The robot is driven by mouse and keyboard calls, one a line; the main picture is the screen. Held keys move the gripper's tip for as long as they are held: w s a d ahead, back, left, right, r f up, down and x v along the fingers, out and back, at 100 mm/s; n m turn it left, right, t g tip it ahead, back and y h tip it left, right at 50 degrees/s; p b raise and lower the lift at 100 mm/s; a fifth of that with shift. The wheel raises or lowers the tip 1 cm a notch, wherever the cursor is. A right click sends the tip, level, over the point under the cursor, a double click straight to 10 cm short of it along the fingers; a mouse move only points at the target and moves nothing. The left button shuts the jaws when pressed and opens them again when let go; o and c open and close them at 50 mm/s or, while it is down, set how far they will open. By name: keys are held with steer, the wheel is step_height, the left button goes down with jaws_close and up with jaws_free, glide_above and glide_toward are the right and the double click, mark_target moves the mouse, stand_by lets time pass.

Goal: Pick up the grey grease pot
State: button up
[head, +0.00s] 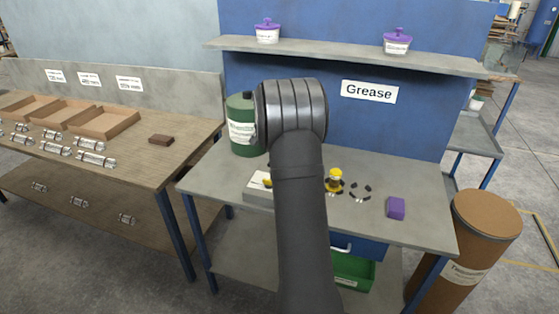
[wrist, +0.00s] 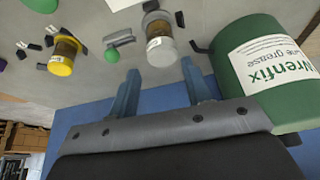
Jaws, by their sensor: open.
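The pot appears just beyond the fingertips, roughly in line with the gap; nothing is between the fingers. I cannot tell the exact distance. A yellow pot (wrist: 63,58) stands to the left in the wrist view and also shows in the head view (head: 334,182). In the head view my arm hides the grey pot and the gripper.
A large green grease canister (wrist: 250,75) is close right of my fingers, also in the head view (head: 243,138). A green object (wrist: 112,55) is near the left finger. Black holder pieces (head: 360,190) and a purple block (head: 396,207) are on the table's right side.

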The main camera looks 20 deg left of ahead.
steer(key=x, duration=1)
steer(key=shift+w+f, duration=0.1)
steer(key=shift+w, duration=0.1)
steer(key=shift+c, duration=0.3)
steer(key=shift+a, duration=0.1)
steer(key=c, duration=0.7)
